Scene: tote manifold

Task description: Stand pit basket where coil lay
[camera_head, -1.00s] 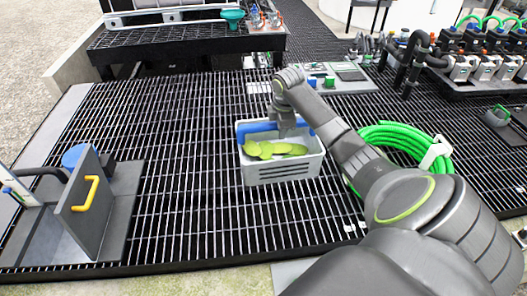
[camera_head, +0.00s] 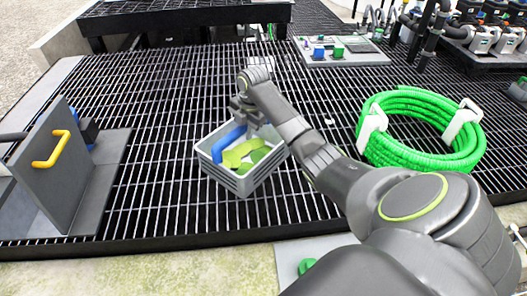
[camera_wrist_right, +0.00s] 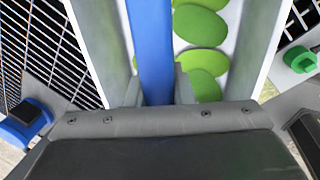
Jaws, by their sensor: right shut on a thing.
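The pit basket (camera_head: 243,183) is a light grey crate with green discs (camera_head: 245,152) inside and a blue bar (camera_head: 229,141) across it. It is over the middle of the black grating, turned at an angle; I cannot tell whether it touches the bars. My right gripper (camera_head: 242,112) reaches into its far side. In the right wrist view the blue bar (camera_wrist_right: 152,50) runs between the fingers (camera_wrist_right: 158,88), which are shut on it. The green hose coil (camera_head: 420,151), with white clips, lies on the grating to the right. My left gripper is out of view.
A grey upright panel with a yellow handle (camera_head: 52,150) stands on a plate at left. A tray (camera_head: 343,52) with blue and green blocks lies at the back. Pipes and valves (camera_head: 480,38) stand at back right. Bare grating (camera_head: 165,100) is free left of the basket.

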